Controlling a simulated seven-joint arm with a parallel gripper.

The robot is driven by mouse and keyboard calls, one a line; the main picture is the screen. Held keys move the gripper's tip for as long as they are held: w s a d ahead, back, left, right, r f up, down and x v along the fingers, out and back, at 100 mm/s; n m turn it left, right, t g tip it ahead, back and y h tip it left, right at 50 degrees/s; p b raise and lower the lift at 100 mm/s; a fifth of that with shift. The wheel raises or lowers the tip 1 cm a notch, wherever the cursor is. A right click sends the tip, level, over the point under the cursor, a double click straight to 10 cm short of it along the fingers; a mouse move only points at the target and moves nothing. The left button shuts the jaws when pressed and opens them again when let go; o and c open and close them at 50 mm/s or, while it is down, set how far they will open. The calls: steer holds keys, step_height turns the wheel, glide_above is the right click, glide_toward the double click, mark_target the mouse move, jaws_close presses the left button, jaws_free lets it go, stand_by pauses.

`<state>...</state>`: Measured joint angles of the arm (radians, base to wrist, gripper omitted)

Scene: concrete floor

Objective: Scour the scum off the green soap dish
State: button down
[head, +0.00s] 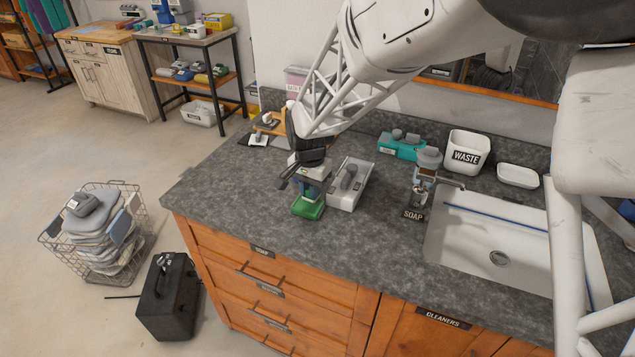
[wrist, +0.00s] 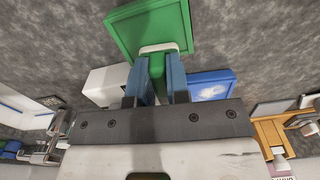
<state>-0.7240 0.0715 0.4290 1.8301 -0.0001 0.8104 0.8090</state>
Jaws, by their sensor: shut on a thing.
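The green soap dish (head: 307,209) is on the grey counter near its front edge, left of the sink. It is a square tray with a raised rim at the top of the wrist view (wrist: 125,32). My gripper (head: 309,188) is directly over it, pointing down. Its blue fingers (wrist: 158,82) are shut on a small pad (wrist: 160,48), with a white layer and what looks like green between the fingers. The pad overlaps the dish's near edge in the wrist view; I cannot tell if they touch. Scum on the dish cannot be made out.
A blue dish with a whitish patch (wrist: 210,87) lies close by. A white tray holding a grey item (head: 346,197) stands just right of my gripper. Farther right are a soap dispenser (head: 428,160), a white WASTE bin (head: 466,140) and the sink (head: 470,240). The counter's left front is clear.

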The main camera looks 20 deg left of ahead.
mark_target(303, 212)
steer(key=shift+w, duration=0.3)
steer(key=shift+s, duration=0.6)
steer(key=shift+s+r, duration=0.1)
steer(key=shift+s, duration=0.4)
steer(key=shift+s+d, duration=0.1)
steer(key=shift+s, duration=1.3)
steer(key=shift+s+f, duration=0.2)
steer(key=shift+s, duration=0.05)
steer(key=shift+s+r, duration=0.2)
steer(key=shift+s, duration=0.1)
steer(key=shift+w+f, duration=0.2)
steer(key=shift+w, duration=0.1)
steer(key=shift+w+r, duration=0.2)
steer(key=shift+w, duration=0.3)
steer(key=shift+w+f, duration=0.15)
steer(key=shift+w, duration=2.05)
steer(key=shift+r, duration=4.05)
